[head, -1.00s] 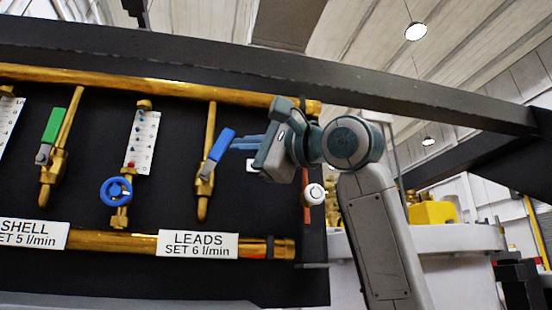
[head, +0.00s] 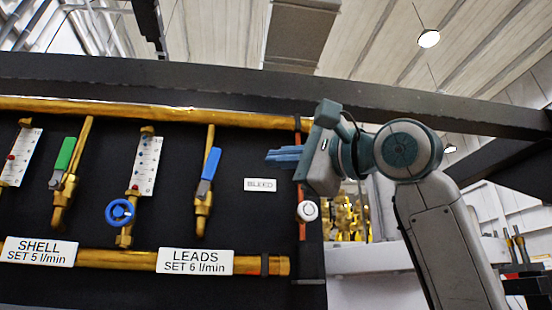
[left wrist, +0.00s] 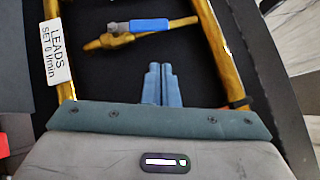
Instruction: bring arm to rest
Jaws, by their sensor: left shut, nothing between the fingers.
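My left gripper (head: 268,156) is shut and empty, with its blue-grey fingers pointing left in front of the black panel. It is right of the blue lever handle (head: 211,163) on the LEADS valve, with a gap between them. In the left wrist view the shut fingers (left wrist: 161,72) lie side by side, and the blue lever (left wrist: 150,25) is ahead of them, apart from them. The arm reaches up from the lower right of the head view. My right gripper is not in view.
The black panel carries brass pipes (head: 150,112), a green lever (head: 66,153), a blue round knob (head: 119,212), flow gauges (head: 145,165) and a BLEED label (head: 260,185). A white round knob (head: 307,211) is just below my gripper. A dark beam (head: 200,80) crosses above.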

